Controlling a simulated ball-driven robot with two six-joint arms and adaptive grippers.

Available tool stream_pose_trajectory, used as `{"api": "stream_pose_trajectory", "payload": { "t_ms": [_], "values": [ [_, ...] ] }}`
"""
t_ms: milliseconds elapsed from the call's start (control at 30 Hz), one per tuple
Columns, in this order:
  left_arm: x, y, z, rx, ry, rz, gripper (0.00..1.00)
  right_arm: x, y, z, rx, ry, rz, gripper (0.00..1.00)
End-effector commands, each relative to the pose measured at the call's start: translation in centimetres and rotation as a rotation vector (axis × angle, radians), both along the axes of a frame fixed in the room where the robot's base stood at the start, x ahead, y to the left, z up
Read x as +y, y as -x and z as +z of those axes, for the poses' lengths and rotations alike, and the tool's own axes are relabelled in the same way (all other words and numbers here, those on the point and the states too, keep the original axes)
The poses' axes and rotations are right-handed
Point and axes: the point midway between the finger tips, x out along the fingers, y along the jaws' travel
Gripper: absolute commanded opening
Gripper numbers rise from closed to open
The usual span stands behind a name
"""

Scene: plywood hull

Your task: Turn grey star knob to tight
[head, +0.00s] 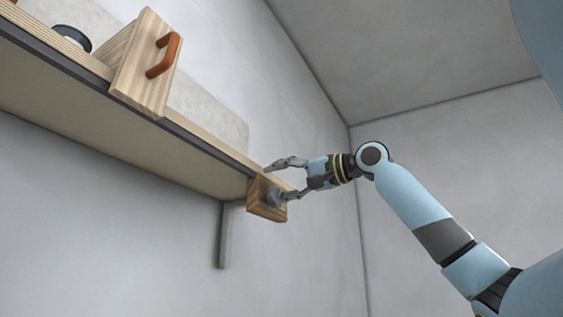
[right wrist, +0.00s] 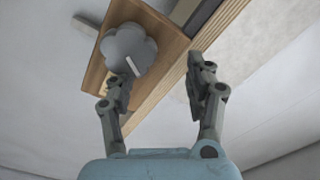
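The grey star knob (head: 273,195) sits on the face of a wooden block (head: 256,207) at the right end of the shelf. In the right wrist view the lobed knob (right wrist: 128,48) shows a white mark near its lower edge, on a brown wooden face (right wrist: 158,38). My right gripper (head: 277,181) is open at the knob. In the wrist view my right gripper (right wrist: 160,80) has one finger just below the knob and the other off to its right, past the block's edge. I cannot tell if a finger touches the knob. My left gripper is not in view.
A long shelf (head: 110,128) with a dark edge runs along the grey wall, with a bracket (head: 225,235) below. A wooden panel with an orange handle (head: 163,56) and a dark round object (head: 72,37) are at upper left.

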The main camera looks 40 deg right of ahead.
Motion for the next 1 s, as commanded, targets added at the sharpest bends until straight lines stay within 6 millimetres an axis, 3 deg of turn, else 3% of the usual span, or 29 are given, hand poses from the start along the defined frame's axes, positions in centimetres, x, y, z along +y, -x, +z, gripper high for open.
{"api": "stream_pose_trajectory", "payload": {
  "t_ms": [100,367,833,1000],
  "values": [
    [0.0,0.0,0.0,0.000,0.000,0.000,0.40,0.2,0.1,2.4,-0.010,-0.005,0.005,0.52],
    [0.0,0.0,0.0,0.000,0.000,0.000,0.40,0.0,0.0,5.6,-0.006,-0.002,0.002,0.52],
    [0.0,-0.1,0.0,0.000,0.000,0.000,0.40,0.0,0.0,6.3,-0.002,0.003,0.001,0.52],
    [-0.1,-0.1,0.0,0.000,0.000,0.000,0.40,0.6,0.3,6.8,-0.059,0.104,0.026,0.52]
  ]
}}
